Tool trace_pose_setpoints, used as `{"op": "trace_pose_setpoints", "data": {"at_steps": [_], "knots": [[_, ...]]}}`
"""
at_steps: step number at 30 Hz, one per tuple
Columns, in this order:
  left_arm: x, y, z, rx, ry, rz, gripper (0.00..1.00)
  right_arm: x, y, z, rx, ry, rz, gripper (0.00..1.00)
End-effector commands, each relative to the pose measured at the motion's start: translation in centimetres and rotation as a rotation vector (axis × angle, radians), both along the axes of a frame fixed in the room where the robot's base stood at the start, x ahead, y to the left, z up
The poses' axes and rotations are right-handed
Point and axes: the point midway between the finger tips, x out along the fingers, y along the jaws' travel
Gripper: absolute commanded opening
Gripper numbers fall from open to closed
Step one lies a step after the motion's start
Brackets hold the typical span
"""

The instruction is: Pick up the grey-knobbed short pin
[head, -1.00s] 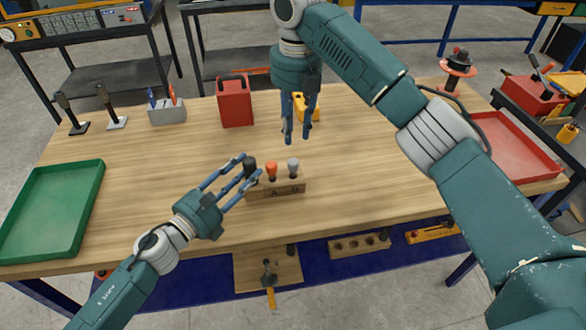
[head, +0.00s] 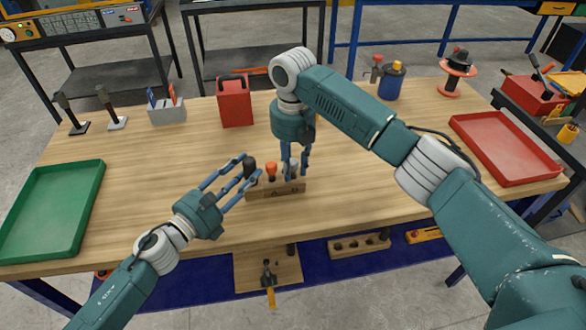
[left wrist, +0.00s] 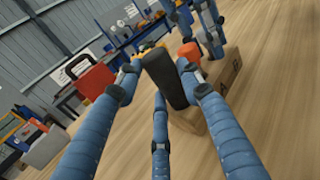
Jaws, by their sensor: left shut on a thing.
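The grey-knobbed pin (head: 293,163) stands upright at the right end of a wooden block (head: 254,194). My right gripper (head: 295,168) is open, pointing down, with its fingers on either side of the grey knob and partly hiding it. I cannot tell whether they touch it. My left gripper (head: 239,178) is shut on the black-knobbed pin (head: 249,168) at the left end of the block. The black knob also shows between the fingers in the left wrist view (left wrist: 165,80). An orange-knobbed pin (head: 271,170) stands between the two grippers.
A green tray (head: 50,210) lies at the left and a red tray (head: 508,146) at the right. A red canister (head: 234,104) and a grey tool holder (head: 168,114) stand at the back.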

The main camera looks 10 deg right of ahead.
Motion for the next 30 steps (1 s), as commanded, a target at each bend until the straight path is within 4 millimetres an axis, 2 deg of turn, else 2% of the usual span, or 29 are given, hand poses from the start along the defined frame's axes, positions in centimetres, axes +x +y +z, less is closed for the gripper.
{"op": "trace_pose_setpoints", "data": {"at_steps": [7, 11, 20, 23, 30], "knots": [[0.1, 0.1, 0.0, 0.001, 0.0, 0.003, 0.03, 0.0, 0.0, -0.2, 0.0, -0.001, 0.0, 0.26], [0.1, 0.1, 0.0, 0.001, 0.0, 0.003, 0.03, 0.0, 0.0, -0.1, 0.0, 0.0, 0.0, 0.0], [0.1, 0.1, 0.0, 0.001, 0.0, 0.003, 0.03, 0.1, 0.0, 0.1, 0.002, -0.002, 0.0, 0.0], [0.1, 0.1, 0.0, 0.001, 0.0, 0.003, 0.03, 0.1, 0.0, 1.1, 0.002, -0.004, 0.0, 0.0], [0.1, 0.1, 0.0, 0.001, 0.0, 0.003, 0.03, 0.1, 0.1, 5.9, 0.003, -0.006, 0.001, 0.0]]}}
